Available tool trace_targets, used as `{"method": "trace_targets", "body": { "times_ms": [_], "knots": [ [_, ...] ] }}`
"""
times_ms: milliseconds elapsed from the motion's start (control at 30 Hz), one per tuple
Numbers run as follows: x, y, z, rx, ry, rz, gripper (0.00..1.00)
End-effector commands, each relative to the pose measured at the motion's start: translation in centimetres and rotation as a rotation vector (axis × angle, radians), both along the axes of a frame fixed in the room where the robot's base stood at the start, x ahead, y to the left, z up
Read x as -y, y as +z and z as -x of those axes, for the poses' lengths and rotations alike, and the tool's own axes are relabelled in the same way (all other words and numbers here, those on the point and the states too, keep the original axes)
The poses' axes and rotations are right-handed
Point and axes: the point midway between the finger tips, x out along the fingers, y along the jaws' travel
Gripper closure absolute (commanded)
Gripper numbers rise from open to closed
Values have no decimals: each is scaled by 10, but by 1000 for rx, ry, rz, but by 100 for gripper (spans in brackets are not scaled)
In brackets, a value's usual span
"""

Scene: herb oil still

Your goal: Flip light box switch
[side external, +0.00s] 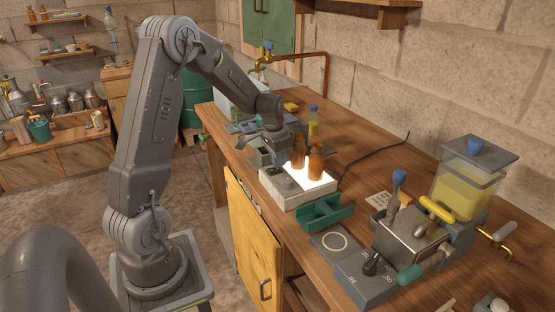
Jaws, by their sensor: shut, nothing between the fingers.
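The light box (293,199) is a low white box on the wooden bench. Its top panel (318,181) glows bright white, and two amber bottles (315,162) stand at the panel's back edge. A dark grey area lies on the box's top left, where the switch seems to be, but the switch itself is too small to make out. My gripper (279,162) is shut and empty, pointing down just above the box's left end. I cannot tell whether its fingertips touch the box.
A metal device with dials and a yellow-filled tank (466,178) stands to the right. A dark cable (378,151) runs behind the box. Small bottles and a copper pipe (326,75) are at the back.

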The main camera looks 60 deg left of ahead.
Motion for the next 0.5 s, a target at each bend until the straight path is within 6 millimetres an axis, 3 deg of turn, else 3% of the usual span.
{"method": "trace_targets", "body": {
  "times_ms": [167,500],
  "knots": [
    [2,-6,3,-11,-2,6,100],
    [2,0,16,-15,-1,7,100]
  ]
}}
